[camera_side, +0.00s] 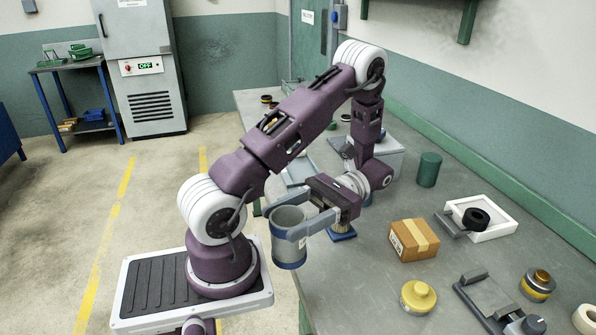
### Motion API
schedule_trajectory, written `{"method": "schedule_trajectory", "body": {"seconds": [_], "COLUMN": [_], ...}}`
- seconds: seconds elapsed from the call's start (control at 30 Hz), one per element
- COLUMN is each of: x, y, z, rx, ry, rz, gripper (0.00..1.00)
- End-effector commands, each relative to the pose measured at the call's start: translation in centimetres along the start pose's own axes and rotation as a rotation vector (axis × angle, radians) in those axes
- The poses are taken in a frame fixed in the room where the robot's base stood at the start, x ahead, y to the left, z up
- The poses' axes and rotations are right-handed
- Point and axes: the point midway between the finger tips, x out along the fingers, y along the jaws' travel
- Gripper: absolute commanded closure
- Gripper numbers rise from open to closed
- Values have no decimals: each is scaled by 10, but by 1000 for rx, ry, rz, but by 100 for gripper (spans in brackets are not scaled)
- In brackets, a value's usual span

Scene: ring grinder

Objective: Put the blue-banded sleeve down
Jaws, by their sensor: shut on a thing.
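The blue-banded sleeve (288,238) is a grey, open-topped cylinder with a blue band round its lower part. My gripper (288,228) is shut on it, with a finger along its near side. The sleeve is upright and appears to hang beyond the left edge of the bench (345,285), over the floor side near my base.
Right of the gripper are a cardboard box (414,239), a yellow knobbed piece (418,296) and a green cylinder (429,169). A white tray (507,222) with a black ring and a grey fixture (490,300) stand further right. Bare bench shows left of the yellow piece.

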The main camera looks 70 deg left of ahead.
Motion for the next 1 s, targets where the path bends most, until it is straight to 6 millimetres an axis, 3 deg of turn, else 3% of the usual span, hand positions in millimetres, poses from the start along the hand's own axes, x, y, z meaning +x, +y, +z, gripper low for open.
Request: {"method": "schedule_trajectory", "body": {"seconds": [0.07,0.2,0.4,0.57,1.0], "x": [5,-10,-50,-65,-66], "y": [27,71,97,101,100], "z": [3,7,2,-5,-60], "rx": [0,-1,-5,-8,-7], "ry": [-5,-5,1,7,10], "rz": [241,639,1027,1133,1132], "gripper": [100,100,100,100,100]}}
